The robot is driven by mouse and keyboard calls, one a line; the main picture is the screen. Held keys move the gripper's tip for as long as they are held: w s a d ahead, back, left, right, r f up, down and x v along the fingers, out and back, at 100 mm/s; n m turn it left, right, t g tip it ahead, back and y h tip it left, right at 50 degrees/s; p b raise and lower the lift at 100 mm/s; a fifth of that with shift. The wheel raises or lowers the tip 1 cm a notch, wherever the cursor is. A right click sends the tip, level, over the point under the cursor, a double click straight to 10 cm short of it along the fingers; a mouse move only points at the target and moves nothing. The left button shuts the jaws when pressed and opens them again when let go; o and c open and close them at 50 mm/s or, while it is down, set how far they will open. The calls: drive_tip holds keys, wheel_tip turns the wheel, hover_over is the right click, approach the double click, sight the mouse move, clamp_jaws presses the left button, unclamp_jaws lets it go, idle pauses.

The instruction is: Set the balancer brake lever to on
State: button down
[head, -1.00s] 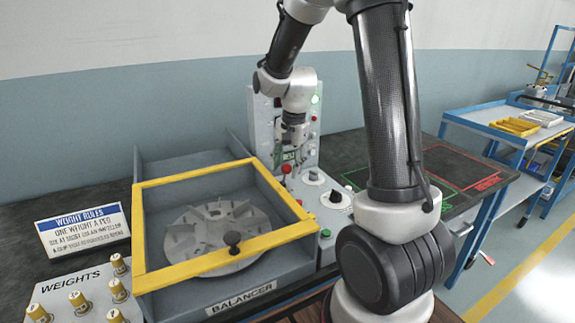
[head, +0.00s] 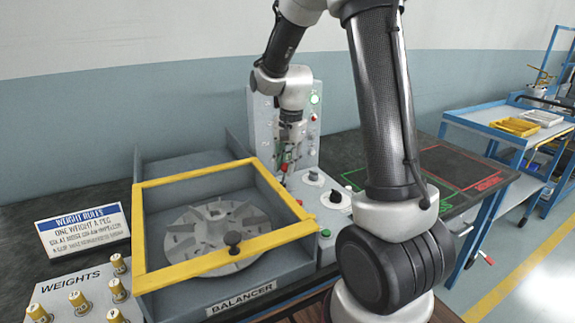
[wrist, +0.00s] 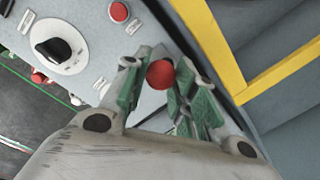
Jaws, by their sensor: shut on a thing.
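The brake lever's red ball knob (wrist: 161,74) sits between my gripper's green-padded fingers (wrist: 158,88) in the wrist view. My gripper is shut on it. In the head view, my gripper (head: 288,158) points down at the control panel behind the balancer's right corner, and a bit of the red knob (head: 284,167) shows at its tips. The lever's shaft and any on/off marks are hidden by the fingers. The balancer (head: 240,287) has a yellow-framed guard (head: 190,178) over its finned rotor (head: 217,228).
On the panel, a black selector knob (wrist: 55,50) on a white dial and a red button (wrist: 118,12) lie close to my gripper. An upright panel (head: 262,125) with a green lamp stands behind. A green button (head: 325,234) is in front. Weights (head: 78,299) stand at left.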

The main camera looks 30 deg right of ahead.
drive_tip(key=shift+w+r+g, duration=0.15)
drive_tip(key=shift+w+g, duration=0.9)
drive_tip(key=shift+g, duration=0.05)
drive_tip(key=shift+w+f, duration=0.15)
drive_tip(key=shift+w, duration=1.05)
drive_tip(key=shift+w+f, duration=0.15)
drive_tip(key=shift+w, duration=1.15)
drive_tip(key=c, duration=1.1)
unclamp_jaws()
drive_tip(key=shift+w+d+f, duration=0.1)
drive_tip(key=shift+w+f, duration=0.1)
drive_tip(key=shift+s, duration=0.1)
